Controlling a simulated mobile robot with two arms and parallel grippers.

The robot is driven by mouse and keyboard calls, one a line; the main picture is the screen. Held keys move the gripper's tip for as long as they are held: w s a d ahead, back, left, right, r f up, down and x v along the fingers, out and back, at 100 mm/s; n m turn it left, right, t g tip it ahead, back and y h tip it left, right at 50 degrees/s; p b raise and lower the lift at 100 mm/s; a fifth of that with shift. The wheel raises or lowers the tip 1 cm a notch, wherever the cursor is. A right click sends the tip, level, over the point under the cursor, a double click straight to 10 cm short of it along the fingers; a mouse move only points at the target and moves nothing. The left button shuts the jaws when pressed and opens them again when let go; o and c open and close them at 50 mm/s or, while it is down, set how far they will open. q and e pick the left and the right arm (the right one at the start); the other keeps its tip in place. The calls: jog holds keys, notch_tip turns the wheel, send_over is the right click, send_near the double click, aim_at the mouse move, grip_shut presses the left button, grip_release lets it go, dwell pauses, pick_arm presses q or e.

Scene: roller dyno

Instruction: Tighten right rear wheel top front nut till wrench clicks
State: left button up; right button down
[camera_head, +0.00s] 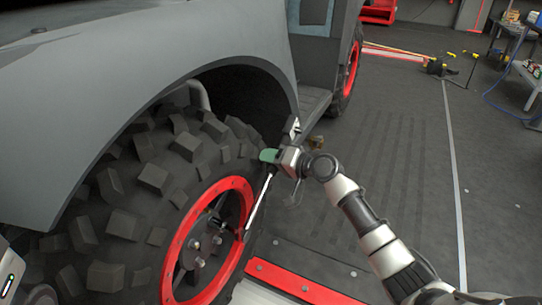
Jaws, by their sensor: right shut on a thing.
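A big knobby tire (130,205) with a red rim (236,186) fills the lower left under the grey fender. Its dark hub (205,245) carries several nuts, small and partly in shadow. My right gripper (277,157) is shut on the wrench, at its green handle end, just right of the tire. The wrench's silver shaft (257,206) runs down and left from it, across the rim's right side. The wrench's lower end is by the hub's right side; I cannot tell whether it sits on a nut.
The grey vehicle body (150,60) overhangs the wheel. A red-edged roller frame (300,283) lies below the wheel. Another red-rimmed wheel (351,70) stands farther back. A cart with small items (528,72) is at the far right. The dark floor (400,140) between is mostly clear.

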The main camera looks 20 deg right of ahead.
jog(key=shift+r, duration=0.25)
jog(key=shift+s, duration=0.1)
jog(key=v, duration=0.3)
jog(key=shift+s+d+f, duration=0.25)
jog(key=shift+d+f, duration=0.1)
dwell(0.7)
jog(key=shift+d, duration=0.1)
jog(key=shift+f+v, duration=0.2)
jog(key=shift+v, duration=0.7)
jog(key=shift+f+v, duration=0.15)
jog(key=shift+v, duration=0.75)
jog(key=shift+f+v, duration=0.2)
jog(key=shift+v, duration=0.7)
jog(key=shift+d, duration=0.2)
